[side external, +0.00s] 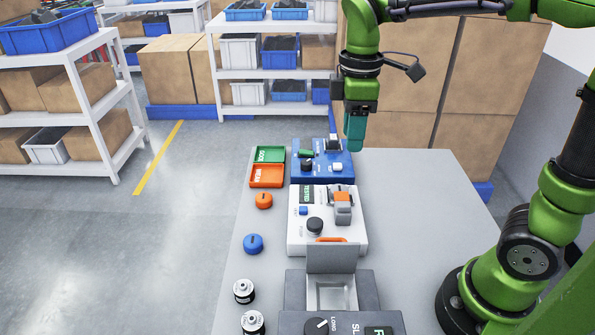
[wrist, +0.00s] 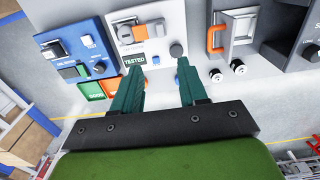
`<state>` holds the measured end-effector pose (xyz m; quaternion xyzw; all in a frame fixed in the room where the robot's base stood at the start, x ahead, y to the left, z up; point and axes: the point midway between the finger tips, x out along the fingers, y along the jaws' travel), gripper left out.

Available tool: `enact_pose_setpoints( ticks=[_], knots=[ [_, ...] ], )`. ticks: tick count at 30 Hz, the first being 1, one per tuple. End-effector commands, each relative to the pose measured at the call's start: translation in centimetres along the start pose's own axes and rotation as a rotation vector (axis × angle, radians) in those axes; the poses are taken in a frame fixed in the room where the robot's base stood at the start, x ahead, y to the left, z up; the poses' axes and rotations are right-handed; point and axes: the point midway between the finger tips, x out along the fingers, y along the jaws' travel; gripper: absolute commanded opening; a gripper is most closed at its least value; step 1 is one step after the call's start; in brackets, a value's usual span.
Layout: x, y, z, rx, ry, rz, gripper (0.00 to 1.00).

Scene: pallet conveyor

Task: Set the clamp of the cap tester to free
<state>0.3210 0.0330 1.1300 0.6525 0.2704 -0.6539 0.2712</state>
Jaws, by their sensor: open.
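The white machine (side external: 297,232) with a "TESTED" display, which looks like the cap tester, stands mid-table; it also shows in the wrist view (wrist: 180,18). Its clamp (side external: 342,208) is a grey and orange part at the right of its top, also in the wrist view (wrist: 139,33). The clamp's setting is too small to read. A black knob (side external: 315,225) and a blue button (side external: 303,210) sit on the same panel. My gripper (side external: 355,147) is open and empty, high near the blue machine's right end, apart from the clamp. Its fingers (wrist: 168,70) are spread in the wrist view.
A blue machine (side external: 302,172) stands behind and a grey machine (side external: 372,290) with a raised lid in front. Green (side external: 270,148) and orange (side external: 254,182) trays, an orange cap (side external: 264,200), a blue cap (side external: 253,243) and two black-and-white cylinders (side external: 244,291) lie left. The table's right side is clear.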

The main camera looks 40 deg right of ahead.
Motion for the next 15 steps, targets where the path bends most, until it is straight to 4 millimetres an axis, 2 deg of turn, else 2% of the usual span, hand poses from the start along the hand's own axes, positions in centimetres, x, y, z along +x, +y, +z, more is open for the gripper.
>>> enact_pose_setpoints(
  ticks=[5, 15],
  knots=[
    [2.4, -0.1, 0.1, -0.002, -0.004, -0.004, 0.43],
    [9.8, -0.1, 0.1, -0.001, -0.003, -0.005, 0.43]
  ],
)
